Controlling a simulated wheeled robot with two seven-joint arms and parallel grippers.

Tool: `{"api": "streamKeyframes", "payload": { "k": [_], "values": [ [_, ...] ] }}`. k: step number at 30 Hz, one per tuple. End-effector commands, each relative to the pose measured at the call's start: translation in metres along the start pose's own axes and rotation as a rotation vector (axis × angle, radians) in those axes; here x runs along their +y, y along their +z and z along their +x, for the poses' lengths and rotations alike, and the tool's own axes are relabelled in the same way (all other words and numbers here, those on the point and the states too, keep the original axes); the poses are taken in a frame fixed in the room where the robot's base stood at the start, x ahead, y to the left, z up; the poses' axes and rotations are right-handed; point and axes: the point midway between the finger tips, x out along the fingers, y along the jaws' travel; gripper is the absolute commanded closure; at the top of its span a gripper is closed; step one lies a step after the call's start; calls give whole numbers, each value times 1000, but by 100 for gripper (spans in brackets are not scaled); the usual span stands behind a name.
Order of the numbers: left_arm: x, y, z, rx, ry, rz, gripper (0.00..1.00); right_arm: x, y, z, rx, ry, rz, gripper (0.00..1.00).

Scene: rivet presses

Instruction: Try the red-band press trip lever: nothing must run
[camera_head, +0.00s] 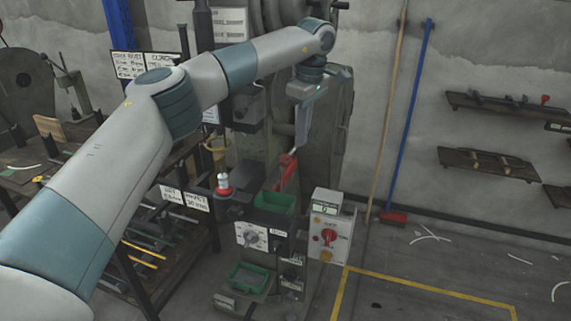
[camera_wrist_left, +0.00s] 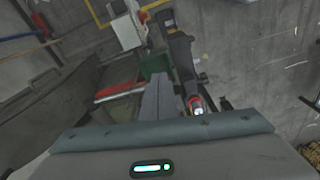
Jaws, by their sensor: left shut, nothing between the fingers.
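The press (camera_head: 258,150) stands in the middle of the head view, partly hidden behind my left arm. A red bar-like part (camera_head: 286,173) slants up its right side, with a thin arm at its top by my fingertips. It also shows in the wrist view (camera_wrist_left: 120,90). I cannot tell which part is the trip lever. My left gripper (camera_head: 297,149) points down just above this red part, shut and empty; I cannot tell whether it touches. Its fingers show in the wrist view (camera_wrist_left: 158,98). A grey control box (camera_head: 330,228) with a red rotary knob (camera_head: 328,237) stands lower right. My right gripper is out of view.
A green bin (camera_head: 274,214) and a dial box (camera_head: 250,237) sit at the press front, with a red-and-white part (camera_head: 224,184) to their left. A rack of stock (camera_head: 160,235) stands left. The floor at right is open, with yellow lines and white scraps.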

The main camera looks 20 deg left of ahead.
Motion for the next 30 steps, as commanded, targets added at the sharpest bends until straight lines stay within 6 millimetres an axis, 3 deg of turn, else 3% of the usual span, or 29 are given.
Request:
{"api": "streamKeyframes", "payload": {
  "k": [6, 12, 18, 30],
  "values": [
    [1, 0, -44, 0, 2, -2, 100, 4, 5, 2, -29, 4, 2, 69],
    [1, 0, -71, 0, 0, -1, 100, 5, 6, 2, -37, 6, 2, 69],
    [0, 0, -81, 0, -2, -1, 100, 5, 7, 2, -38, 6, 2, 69],
    [0, 0, -81, 0, -2, 0, 100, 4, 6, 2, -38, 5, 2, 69]
  ]
}}
